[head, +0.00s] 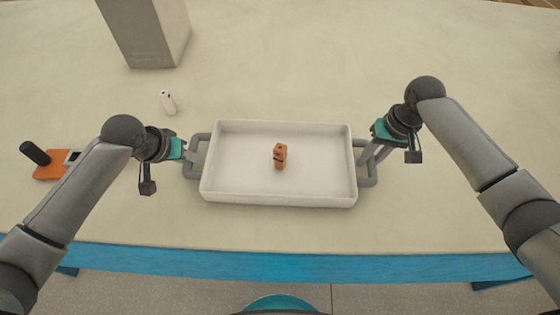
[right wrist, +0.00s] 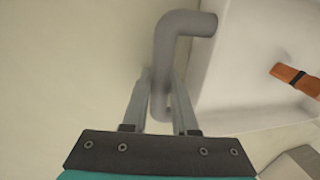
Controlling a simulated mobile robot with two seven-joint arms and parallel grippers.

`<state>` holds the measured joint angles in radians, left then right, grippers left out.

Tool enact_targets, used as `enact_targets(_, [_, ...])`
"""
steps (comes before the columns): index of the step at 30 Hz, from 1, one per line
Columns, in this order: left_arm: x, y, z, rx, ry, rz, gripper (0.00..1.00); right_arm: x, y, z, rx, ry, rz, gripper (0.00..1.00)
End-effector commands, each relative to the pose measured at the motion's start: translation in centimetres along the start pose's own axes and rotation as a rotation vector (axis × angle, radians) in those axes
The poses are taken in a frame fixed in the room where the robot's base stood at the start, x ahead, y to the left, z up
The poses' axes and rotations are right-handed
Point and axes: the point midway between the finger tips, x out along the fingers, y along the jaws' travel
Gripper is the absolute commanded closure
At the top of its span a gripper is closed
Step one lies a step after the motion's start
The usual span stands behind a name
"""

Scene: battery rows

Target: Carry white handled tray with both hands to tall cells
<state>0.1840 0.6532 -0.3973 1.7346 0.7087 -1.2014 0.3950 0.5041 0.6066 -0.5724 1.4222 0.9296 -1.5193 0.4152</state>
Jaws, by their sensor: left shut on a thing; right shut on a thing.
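The white handled tray (head: 230,198) is in the middle of the head view, with a grey handle at each short end. An orange piece with a dark band (head: 280,155) is inside it, near the middle. My left gripper (head: 192,153) is shut on the tray's left handle. My right gripper (head: 366,157) is shut on the right handle (head: 373,176). The right wrist view shows my right gripper's fingers (right wrist: 160,95) on either side of the grey handle bar (right wrist: 162,50). I cannot tell whether the tray touches the table. A small white cell (head: 167,102) is at the upper left of the tray.
A tall grey box (head: 150,35) stands at the back left of the pale table (head: 300,75). The table behind and right of the tray is clear. The blue front edge (head: 290,268) is near.

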Motion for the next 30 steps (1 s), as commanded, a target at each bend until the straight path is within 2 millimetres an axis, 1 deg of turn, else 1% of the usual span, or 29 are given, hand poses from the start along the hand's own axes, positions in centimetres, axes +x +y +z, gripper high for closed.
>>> enact_targets(17, [-0.3, 0.0, -0.2, 0.000, 0.003, 0.000, 1.00, -0.3, -0.1, -0.1, 0.000, 0.003, 0.000, 1.00])
enact_targets(23, [-1.2, 0.2, -0.6, 0.000, 0.003, 0.000, 1.00, -1.3, -0.2, -0.1, 0.000, 0.003, 0.000, 1.00])
enact_targets(30, [-3.0, 0.6, -1.3, 0.000, 0.002, 0.000, 1.00, -3.2, -0.6, -0.1, 0.000, 0.002, 0.000, 1.00])
